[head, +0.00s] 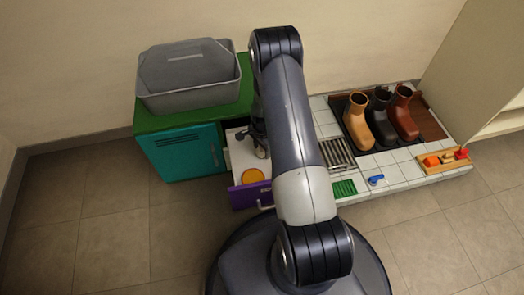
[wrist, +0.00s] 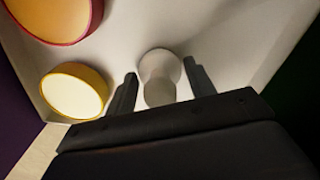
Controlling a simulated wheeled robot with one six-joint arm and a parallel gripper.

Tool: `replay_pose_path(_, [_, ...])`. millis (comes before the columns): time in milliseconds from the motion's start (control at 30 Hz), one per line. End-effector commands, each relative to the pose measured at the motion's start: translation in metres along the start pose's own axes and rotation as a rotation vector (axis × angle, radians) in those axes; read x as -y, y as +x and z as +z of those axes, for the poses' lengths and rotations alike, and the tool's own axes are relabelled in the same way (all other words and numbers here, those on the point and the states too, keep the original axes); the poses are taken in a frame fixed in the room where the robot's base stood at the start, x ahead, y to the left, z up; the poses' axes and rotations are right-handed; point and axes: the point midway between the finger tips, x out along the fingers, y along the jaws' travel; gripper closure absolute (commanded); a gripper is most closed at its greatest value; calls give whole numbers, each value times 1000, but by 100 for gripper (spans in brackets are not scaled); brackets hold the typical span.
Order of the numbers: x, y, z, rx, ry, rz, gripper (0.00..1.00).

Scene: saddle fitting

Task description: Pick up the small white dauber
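The small white dauber (wrist: 158,75) stands in the open drawer in the wrist view, with a round wider top and a narrower body. My gripper (wrist: 160,68) is open, with one finger on each side of the dauber. A small gap shows between the dauber and each finger, so it does not look gripped. The dauber's lower part is partly hidden behind the gripper's palm. In the head view my arm hides most of the gripper, and I cannot make out the dauber there.
The purple-fronted drawer (head: 251,196) is pulled out of the teal cabinet (head: 182,152). A yellow-rimmed round tin (wrist: 74,92) and a red-rimmed one (wrist: 62,14) stand left of the dauber. A grey bin (head: 190,75) sits on top. Boots (head: 380,120) stand on the tiled platform at right.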

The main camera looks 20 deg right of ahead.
Motion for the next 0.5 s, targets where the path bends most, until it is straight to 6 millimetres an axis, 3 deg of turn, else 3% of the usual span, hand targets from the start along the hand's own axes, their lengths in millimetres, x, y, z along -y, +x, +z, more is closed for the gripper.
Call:
replay_pose_path(333, [0, 0, 0, 0, 0, 0, 77])
replay_pose_path(500, [0, 0, 0, 0, 0, 0, 78])
